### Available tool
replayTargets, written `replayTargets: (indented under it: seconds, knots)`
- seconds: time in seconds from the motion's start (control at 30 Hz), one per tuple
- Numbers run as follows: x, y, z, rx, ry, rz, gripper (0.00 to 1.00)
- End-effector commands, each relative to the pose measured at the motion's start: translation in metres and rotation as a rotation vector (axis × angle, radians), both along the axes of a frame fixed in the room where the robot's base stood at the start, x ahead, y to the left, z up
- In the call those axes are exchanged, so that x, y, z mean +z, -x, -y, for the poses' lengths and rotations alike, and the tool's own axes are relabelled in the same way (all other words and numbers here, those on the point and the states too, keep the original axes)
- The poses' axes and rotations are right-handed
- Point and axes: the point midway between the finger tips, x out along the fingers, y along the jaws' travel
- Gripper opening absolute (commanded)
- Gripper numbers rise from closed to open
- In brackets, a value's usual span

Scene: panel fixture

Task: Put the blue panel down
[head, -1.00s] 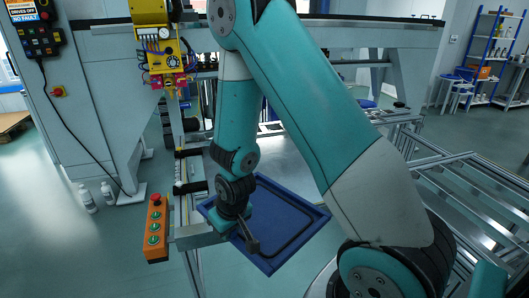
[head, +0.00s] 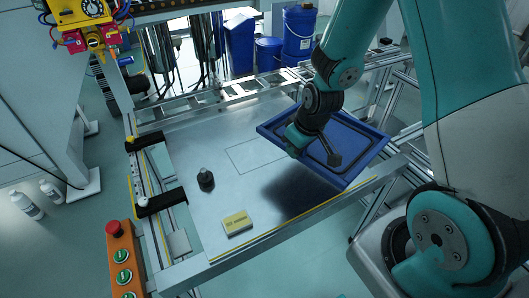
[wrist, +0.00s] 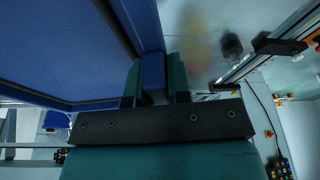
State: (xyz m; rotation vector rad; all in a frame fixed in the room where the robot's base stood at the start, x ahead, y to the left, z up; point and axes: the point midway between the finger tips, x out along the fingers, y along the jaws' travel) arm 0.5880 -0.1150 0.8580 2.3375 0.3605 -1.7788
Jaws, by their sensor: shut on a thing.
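The blue panel (head: 352,168) is a shallow, rimmed rectangle. In the head view it hangs slightly tilted above the right part of the metal table (head: 185,130), with a dark shadow below it.
A black knob-like object (head: 205,180) and a yellow-topped block (head: 237,223) stand on the table. Black clamps (head: 160,204) line its left rail. An orange button box (head: 122,260) is at the front left. Blue bins (head: 299,32) stand behind. The table's middle is clear.

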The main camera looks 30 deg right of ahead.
Motion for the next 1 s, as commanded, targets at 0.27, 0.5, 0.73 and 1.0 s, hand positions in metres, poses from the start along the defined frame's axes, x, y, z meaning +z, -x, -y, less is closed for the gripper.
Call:
replayTargets:
  seconds: [0.27, 0.5, 0.73, 1.0]
  knots:
    - [0.017, 0.003, 0.052, 0.606, 0.006, 0.011, 0.0]
    - [0.044, 0.02, 0.079, 1.103, 0.006, 0.005, 0.0]
    - [0.057, 0.029, 0.087, 1.293, 0.003, 0.003, 0.0]
    - [0.023, 0.031, 0.086, 1.305, -0.005, -0.001, 0.0]
